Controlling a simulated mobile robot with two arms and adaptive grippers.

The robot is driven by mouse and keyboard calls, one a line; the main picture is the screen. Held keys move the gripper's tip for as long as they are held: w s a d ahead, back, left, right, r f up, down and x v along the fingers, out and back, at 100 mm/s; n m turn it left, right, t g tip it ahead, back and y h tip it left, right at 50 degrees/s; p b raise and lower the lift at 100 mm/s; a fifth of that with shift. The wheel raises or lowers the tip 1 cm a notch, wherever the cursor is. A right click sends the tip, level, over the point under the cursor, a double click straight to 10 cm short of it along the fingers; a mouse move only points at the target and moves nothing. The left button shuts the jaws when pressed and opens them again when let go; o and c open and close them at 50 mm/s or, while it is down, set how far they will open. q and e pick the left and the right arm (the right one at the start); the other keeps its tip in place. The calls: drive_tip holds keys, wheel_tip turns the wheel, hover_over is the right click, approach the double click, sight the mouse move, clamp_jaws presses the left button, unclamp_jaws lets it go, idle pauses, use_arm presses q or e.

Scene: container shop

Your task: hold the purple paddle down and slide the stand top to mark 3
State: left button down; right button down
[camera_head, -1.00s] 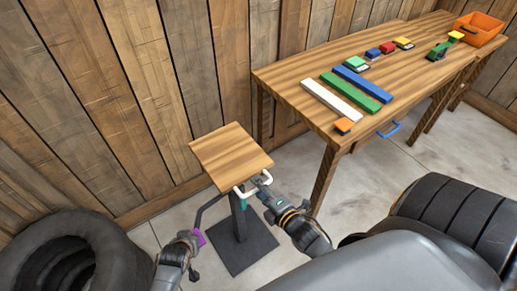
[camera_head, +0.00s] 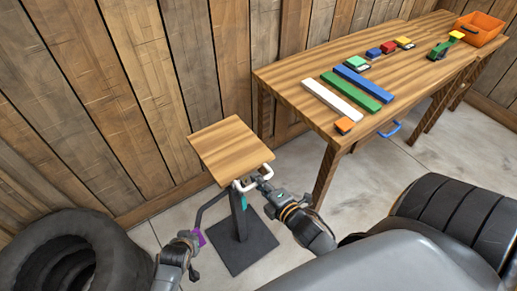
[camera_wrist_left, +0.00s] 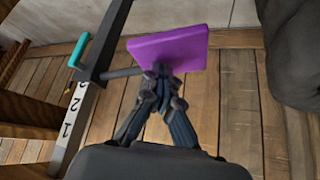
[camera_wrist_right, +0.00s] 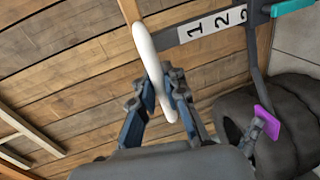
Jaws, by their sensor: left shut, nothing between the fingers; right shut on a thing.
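The stand has a square wooden top (camera_head: 230,148) on a dark column and base plate. A white handle (camera_head: 240,186) sticks out of its front edge. My right gripper (camera_head: 264,185) is shut on this handle, also seen in the right wrist view (camera_wrist_right: 145,50). My left gripper (camera_wrist_left: 163,75) is shut and empty, its fingertips against the purple paddle (camera_wrist_left: 175,45), on a dark lever from the stand. The white scale (camera_wrist_left: 70,125) shows 1, 2 and a partly hidden third mark. A teal piece (camera_wrist_left: 78,52) sits beyond the scale's high-number end.
A long wooden table (camera_head: 300,77) stands at the right with coloured bars, small blocks and an orange bin (camera_head: 479,29). Black tyres (camera_head: 70,250) lie at the lower left. A wooden wall is close behind the stand.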

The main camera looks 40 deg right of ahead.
drive_tip(key=shift+r, duration=1.3)
use_arm(q)
drive_tip(key=shift+s, duration=0.1)
use_arm(e)
drive_tip(key=c, duration=1.4)
unclamp_jaws()
drive_tip(key=shift+s, duration=0.2)
drive_tip(key=v, duration=1.2)
use_arm(q)
drive_tip(key=shift+r, duration=0.1)
use_arm(e)
drive_tip(key=shift+r, duration=0.15)
